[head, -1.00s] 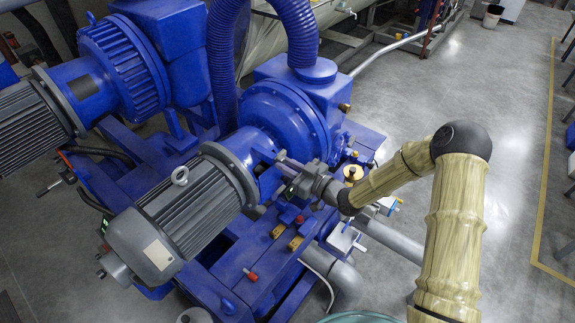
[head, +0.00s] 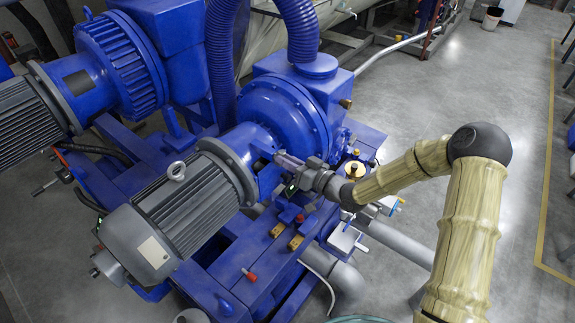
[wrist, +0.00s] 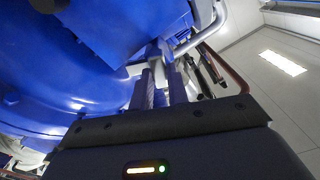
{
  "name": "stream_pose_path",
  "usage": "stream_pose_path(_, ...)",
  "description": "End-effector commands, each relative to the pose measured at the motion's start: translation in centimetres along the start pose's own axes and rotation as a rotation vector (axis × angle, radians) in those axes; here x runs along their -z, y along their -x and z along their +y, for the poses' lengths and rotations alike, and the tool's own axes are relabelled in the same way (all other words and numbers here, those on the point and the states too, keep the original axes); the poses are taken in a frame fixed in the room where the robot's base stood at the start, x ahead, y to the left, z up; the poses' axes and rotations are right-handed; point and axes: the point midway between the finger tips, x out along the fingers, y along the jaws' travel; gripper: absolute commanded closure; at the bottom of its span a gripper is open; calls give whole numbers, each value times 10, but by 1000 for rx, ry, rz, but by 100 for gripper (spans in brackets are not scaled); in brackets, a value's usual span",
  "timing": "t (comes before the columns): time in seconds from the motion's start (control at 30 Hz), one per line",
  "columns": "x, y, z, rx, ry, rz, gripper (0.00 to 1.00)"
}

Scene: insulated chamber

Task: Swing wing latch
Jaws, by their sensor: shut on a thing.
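My gripper (head: 279,157) is at the coupling between the grey motor and the round blue pump housing. It is shut on the wing latch, a small part mostly hidden behind the fingers in the head view. In the wrist view my gripper (wrist: 158,75) reaches with both fingers close together toward a pale metal piece beside the blue housing. The latch's shape and angle cannot be made out.
The grey finned motor (head: 180,217) lies left of my gripper and the blue pump housing (head: 285,112) behind it. A blue hose (head: 299,30) rises above. Yellow and red fittings (head: 297,242) sit on the blue base below.

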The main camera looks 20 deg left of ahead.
Motion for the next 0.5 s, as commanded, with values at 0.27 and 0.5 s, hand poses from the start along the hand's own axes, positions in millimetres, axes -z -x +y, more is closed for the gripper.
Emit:
stream_pose_path(0.27, -1, 1, 3, -2, -263, 2, 100)
stream_pose_path(0.5, -2, 1, 3, -2, -494, 1, 100)
